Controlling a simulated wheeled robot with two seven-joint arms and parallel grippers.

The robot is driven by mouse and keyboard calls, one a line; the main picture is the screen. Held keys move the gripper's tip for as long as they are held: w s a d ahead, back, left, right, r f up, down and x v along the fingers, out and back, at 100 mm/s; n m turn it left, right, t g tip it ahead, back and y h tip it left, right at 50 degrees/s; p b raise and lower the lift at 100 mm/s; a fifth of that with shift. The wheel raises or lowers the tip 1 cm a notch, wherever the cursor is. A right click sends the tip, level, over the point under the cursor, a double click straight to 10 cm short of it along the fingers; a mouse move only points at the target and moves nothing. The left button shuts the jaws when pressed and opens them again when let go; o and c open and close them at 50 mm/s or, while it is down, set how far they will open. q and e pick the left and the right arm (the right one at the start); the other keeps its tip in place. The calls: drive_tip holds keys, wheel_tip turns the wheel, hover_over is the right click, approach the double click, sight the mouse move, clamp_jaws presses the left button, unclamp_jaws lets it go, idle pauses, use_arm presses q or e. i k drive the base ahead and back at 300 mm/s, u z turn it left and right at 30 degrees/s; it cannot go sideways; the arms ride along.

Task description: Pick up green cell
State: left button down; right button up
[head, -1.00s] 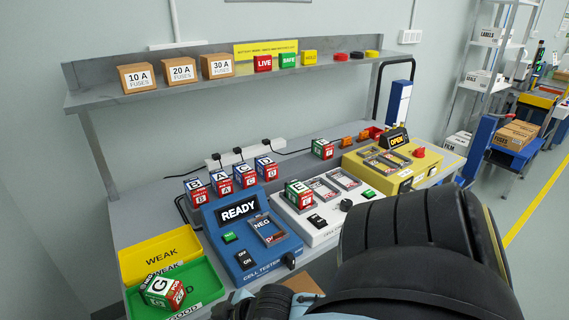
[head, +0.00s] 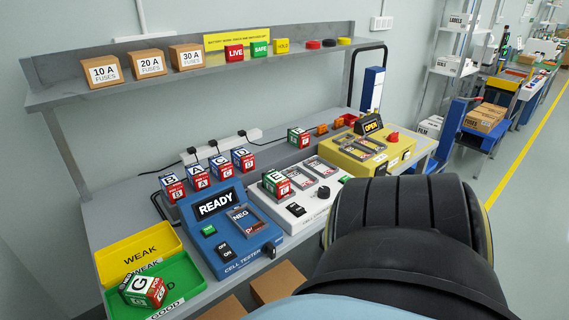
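Several lettered cube cells stand on the bench. A cell with a green top marked G (head: 143,290) sits tilted in the green GOOD tray (head: 188,284) at the lower left. A green-topped cell marked E (head: 276,184) stands in the left slot of the white charger (head: 312,208). Another green-topped cell (head: 298,137) stands behind, near the wall; its letter is too small to read surely. Blue-topped cells B (head: 172,187), A (head: 197,176), C (head: 221,166) and D (head: 243,160) stand in a back row. Neither gripper is visible.
The blue cell tester (head: 228,245) reads READY, with an empty-looking slot. A yellow WEAK tray (head: 115,262) lies behind the green one. A yellow machine (head: 365,152) reads OPEN. A shelf (head: 200,72) overhangs the back. My dark arm link covers the lower right.

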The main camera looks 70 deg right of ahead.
sight(279, 185)
drive_tip(key=z, duration=2.15)
